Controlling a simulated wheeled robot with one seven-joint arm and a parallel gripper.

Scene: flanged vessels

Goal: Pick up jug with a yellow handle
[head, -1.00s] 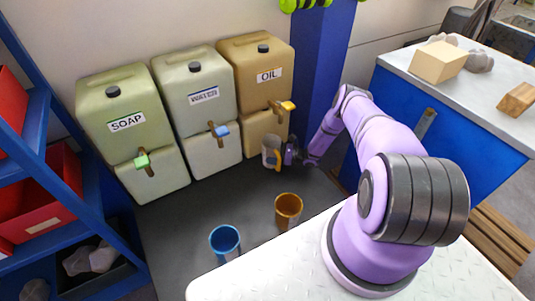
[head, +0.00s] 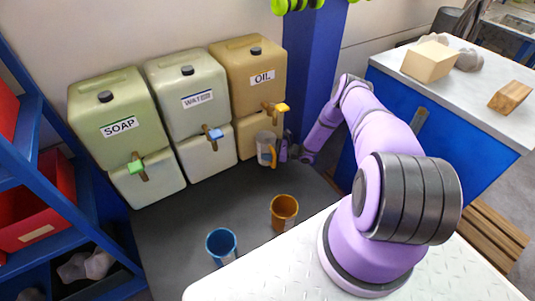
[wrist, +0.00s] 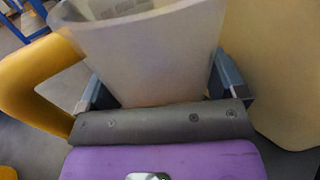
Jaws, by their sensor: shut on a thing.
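The jug with a yellow handle (head: 264,148) is a grey, translucent vessel held upright in front of the oil container, below its tap. My gripper (head: 284,151) is at the jug's right side in the head view. In the wrist view the jug (wrist: 150,55) fills the middle, between the two fingers of my gripper (wrist: 162,88), with its yellow handle (wrist: 30,80) on the left. My gripper is shut on the jug's body. The head view is too small to show the exact contact.
The oil container (head: 245,85), water container (head: 187,95) and soap container (head: 115,120) stand along the wall with taps. A blue cup (head: 221,246) and an orange cup (head: 284,212) stand on the dark surface. A blue shelf (head: 70,190) with red bins is at left.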

